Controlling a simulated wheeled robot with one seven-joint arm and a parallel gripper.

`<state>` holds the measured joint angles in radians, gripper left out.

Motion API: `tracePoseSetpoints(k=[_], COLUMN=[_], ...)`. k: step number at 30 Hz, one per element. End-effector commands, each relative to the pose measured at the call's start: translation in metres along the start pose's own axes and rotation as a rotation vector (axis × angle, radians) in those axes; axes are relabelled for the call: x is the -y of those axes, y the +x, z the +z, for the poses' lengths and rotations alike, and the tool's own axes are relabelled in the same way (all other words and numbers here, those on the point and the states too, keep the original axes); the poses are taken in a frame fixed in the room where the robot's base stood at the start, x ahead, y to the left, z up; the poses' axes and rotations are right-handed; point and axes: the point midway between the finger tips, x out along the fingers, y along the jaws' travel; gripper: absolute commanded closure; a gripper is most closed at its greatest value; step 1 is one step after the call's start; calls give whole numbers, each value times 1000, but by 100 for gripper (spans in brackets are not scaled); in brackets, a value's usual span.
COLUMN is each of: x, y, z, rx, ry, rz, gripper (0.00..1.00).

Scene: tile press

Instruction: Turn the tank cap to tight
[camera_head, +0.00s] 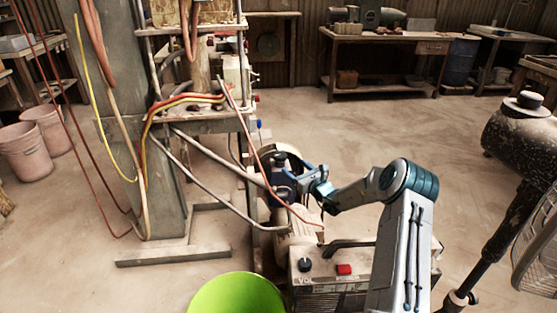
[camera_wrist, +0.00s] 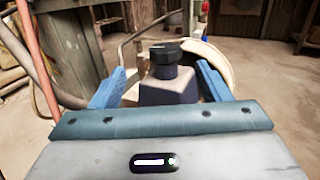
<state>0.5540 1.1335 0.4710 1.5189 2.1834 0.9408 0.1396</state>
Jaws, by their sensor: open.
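The tank cap (camera_wrist: 165,52) is a round black cap with a small pale mark on it. It sits on the neck of a dark blue-grey tank (camera_wrist: 168,92). In the head view the cap (camera_head: 280,159) is small and its mark is not readable. My gripper (camera_wrist: 160,82) is open, with one blue finger on each side of the tank in the wrist picture. The cap shows beyond the fingertips, and I see no finger touching it. In the head view my gripper (camera_head: 298,175) is close beside the tank, partly overlapping it.
A box with a black knob and red button (camera_head: 344,269) stands below my arm. Thin hoses and bars (camera_head: 215,155) run close to the tank from the press frame. A green bowl (camera_head: 237,295) is in front. Open floor (camera_head: 400,130) lies behind.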

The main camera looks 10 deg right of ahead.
Motion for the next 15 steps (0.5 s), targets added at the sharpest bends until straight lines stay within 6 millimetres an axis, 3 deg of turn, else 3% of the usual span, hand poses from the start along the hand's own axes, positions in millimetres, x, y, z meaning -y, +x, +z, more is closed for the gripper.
tracePoseSetpoints(k=[5,15], x=[8,7], y=[-4,46], z=[-5,-8], rx=[-29,-25], ry=[4,3], rz=[-4,-3], gripper=[30,30])
